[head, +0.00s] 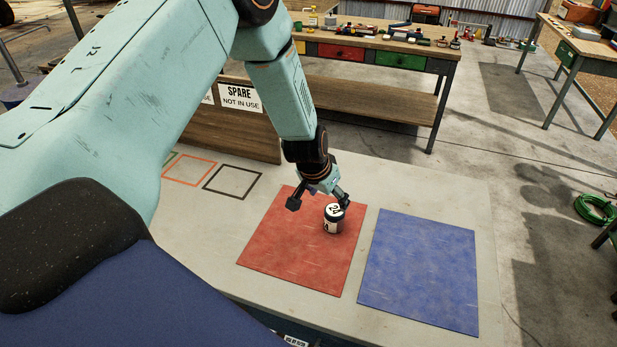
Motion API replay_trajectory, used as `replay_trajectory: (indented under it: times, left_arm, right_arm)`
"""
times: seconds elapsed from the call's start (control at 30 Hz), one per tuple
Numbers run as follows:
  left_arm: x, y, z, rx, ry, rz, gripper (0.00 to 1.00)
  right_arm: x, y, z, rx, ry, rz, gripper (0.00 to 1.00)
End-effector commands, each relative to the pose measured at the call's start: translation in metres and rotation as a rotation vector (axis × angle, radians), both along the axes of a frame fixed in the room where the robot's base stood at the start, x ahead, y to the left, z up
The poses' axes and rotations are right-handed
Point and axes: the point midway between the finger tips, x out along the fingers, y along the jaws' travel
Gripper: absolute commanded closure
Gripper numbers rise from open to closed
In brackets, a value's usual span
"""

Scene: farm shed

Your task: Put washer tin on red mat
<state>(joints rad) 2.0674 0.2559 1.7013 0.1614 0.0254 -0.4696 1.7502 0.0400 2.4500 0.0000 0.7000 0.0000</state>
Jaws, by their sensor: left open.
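A small dark tin with a white label and lid marked 24 (333,217), which looks like the washer tin, stands upright on the red mat (285,250), near its right side. My left gripper (320,202) is open just above and behind the tin, with one finger to its left and the other close by its upper right edge. I cannot tell whether that finger touches the tin. My right gripper is not in view.
A blue mat (420,270) lies bare to the right of the red mat on the pale table (365,190). A wooden panel with a SPARE NOT IN USE sign (240,98) stands behind, near orange and black outlined squares. A workbench with tools (380,42) is farther back.

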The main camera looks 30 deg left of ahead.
Motion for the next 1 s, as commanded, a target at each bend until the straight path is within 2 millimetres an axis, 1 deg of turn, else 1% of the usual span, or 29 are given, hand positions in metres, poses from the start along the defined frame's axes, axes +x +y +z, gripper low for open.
replay_trajectory:
  times: [0.1, 0.17, 0.23, 0.27, 0.37, 0.4, 0.47, 0.5, 0.57, 0.6, 0.67, 0.7, 0.8, 0.83, 0.9, 1.0]
  left_arm:
    - [-0.001, 0.0, -0.001, 0.0, 0.001, 0.001, 0.25]
    - [-0.006, -0.002, -0.005, 0.0, 0.009, 0.001, 0.25]
    - [-0.022, -0.007, -0.017, 0.003, 0.032, 0.004, 0.25]
    - [-0.033, -0.01, -0.025, 0.004, 0.047, 0.006, 0.25]
    - [-0.087, -0.024, -0.057, 0.012, 0.112, 0.018, 0.25]
    - [-0.113, -0.03, -0.069, 0.015, 0.14, 0.025, 0.25]
    - [-0.153, -0.038, -0.084, 0.017, 0.182, 0.034, 0.25]
    - [-0.18, -0.043, -0.091, 0.018, 0.208, 0.04, 0.25]
    - [-0.22, -0.05, -0.098, 0.018, 0.247, 0.05, 0.25]
    - [-0.246, -0.054, -0.101, 0.016, 0.273, 0.055, 0.25]
    - [-0.281, -0.059, -0.102, 0.013, 0.308, 0.064, 0.25]
    - [-0.301, -0.062, -0.101, 0.011, 0.327, 0.069, 0.25]
    - [-0.34, -0.068, -0.097, 0.004, 0.366, 0.084, 0.25]
    - [-0.348, -0.069, -0.095, 0.003, 0.373, 0.085, 0.25]
    - [-0.362, -0.071, -0.092, -0.001, 0.386, 0.091, 0.25]
    - [-0.37, -0.072, -0.09, -0.003, 0.395, 0.095, 0.25]
  right_arm:
    - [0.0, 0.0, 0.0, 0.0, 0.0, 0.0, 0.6]
    - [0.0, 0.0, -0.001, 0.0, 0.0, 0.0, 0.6]
    - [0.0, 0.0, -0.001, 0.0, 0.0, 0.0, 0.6]
    - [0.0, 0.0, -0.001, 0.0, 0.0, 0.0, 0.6]
    - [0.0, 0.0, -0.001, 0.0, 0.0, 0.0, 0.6]
    - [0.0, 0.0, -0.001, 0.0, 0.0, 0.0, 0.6]
    - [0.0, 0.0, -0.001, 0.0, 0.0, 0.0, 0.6]
    - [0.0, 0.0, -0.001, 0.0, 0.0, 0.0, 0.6]
    - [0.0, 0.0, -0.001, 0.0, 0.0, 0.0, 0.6]
    - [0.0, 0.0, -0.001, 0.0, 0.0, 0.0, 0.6]
    - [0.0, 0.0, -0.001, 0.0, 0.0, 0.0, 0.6]
    - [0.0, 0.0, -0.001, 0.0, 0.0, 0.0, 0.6]
    - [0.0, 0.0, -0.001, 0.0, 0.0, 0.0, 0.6]
    - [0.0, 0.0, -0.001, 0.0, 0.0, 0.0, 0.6]
    - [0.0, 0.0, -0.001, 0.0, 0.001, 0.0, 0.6]
    - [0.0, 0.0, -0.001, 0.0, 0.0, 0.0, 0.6]
